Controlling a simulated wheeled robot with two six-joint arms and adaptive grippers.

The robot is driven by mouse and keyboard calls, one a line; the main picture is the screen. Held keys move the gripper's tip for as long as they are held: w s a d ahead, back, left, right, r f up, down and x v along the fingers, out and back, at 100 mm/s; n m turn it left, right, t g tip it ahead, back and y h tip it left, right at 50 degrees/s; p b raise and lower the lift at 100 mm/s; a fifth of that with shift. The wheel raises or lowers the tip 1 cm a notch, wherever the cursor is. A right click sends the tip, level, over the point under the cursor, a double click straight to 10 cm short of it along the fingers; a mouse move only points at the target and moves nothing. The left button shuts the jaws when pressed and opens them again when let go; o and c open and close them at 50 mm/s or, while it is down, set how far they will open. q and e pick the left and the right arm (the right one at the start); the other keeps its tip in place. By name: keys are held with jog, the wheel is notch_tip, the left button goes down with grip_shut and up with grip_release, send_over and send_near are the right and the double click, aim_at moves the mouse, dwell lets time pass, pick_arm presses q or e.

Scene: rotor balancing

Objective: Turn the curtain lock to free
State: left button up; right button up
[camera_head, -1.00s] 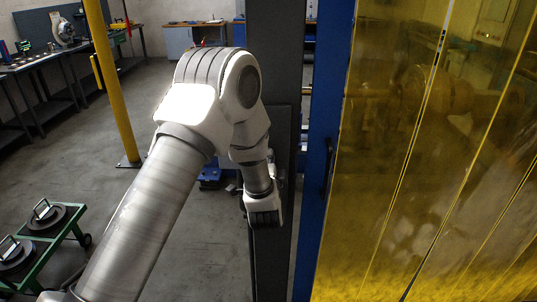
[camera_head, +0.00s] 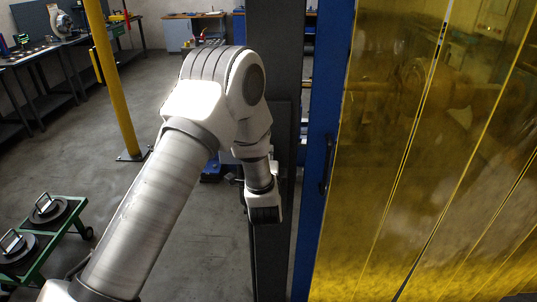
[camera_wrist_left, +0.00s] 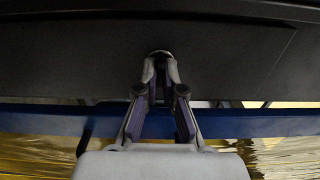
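My left gripper (camera_wrist_left: 161,76) reaches to the face of the dark grey post in the wrist view. Its two fingers close in on a small rounded knob (camera_wrist_left: 160,54), which looks like the curtain lock. The fingertips sit on either side of it and appear to touch it. The fingers cover most of the knob, so its turn position cannot be read. In the head view my left wrist hides both the fingers and the lock. The yellow see-through strip curtain (camera_head: 420,170) hangs on the right. My right gripper is not in view.
The dark grey post (camera_head: 272,80) stands beside a blue frame (camera_head: 318,130) with a dark handle (camera_head: 326,172). A yellow pole (camera_head: 112,85) and a green cart (camera_head: 60,235) with weights stand left. Workbenches line the back. The floor between is clear.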

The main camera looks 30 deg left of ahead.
pick_arm(q)
jog(key=o, duration=0.4)
jog(key=shift+d, duration=0.1)
jog(key=shift+c, duration=0.2)
jog(key=v, duration=1.2)
jog(key=shift+f, duration=0.15)
